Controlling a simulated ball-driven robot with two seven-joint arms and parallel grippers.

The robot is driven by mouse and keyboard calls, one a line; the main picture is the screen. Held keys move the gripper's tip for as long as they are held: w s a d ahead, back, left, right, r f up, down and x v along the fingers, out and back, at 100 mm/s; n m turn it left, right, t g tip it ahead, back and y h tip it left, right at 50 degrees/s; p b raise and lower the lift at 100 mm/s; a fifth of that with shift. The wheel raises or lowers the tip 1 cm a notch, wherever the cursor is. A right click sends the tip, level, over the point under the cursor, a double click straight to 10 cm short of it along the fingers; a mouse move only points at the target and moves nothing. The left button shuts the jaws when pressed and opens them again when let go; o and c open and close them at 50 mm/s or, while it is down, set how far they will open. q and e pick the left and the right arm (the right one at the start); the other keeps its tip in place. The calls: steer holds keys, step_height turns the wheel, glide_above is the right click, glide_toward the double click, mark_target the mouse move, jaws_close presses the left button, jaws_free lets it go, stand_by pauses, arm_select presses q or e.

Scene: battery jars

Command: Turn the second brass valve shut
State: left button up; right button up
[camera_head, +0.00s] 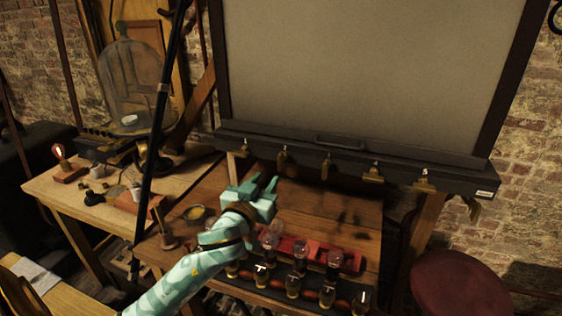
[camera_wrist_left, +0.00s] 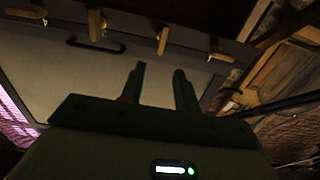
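Several brass valves hang in a row from the dark rail under the big board. The second valve from the left (camera_head: 283,160) hangs just above and right of my left gripper (camera_head: 262,184). In the left wrist view, which looks up from below, it appears to be the brass piece (camera_wrist_left: 162,40) second from the right. The first valve (camera_head: 243,148) hangs to the left, the third (camera_head: 325,170) to the right. My left gripper's two fingers (camera_wrist_left: 160,85) are apart, with nothing between them, and do not appear to touch any valve. My right gripper is not in view.
Below my left arm, a wooden table holds a red strip (camera_head: 296,251) and a front row of glass-topped jars (camera_head: 300,262). A brass dish (camera_head: 195,212) sits left of the arm. A side bench carries a glass dome (camera_head: 128,85). A red stool (camera_head: 460,285) stands at right.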

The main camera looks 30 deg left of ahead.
mark_target(279, 160)
arm_select(q)
steer(key=b+x, duration=0.1)
steer(key=x, duration=0.9)
steer(key=shift+w+a, duration=0.1)
steer(key=shift+w, duration=0.2)
jaws_close()
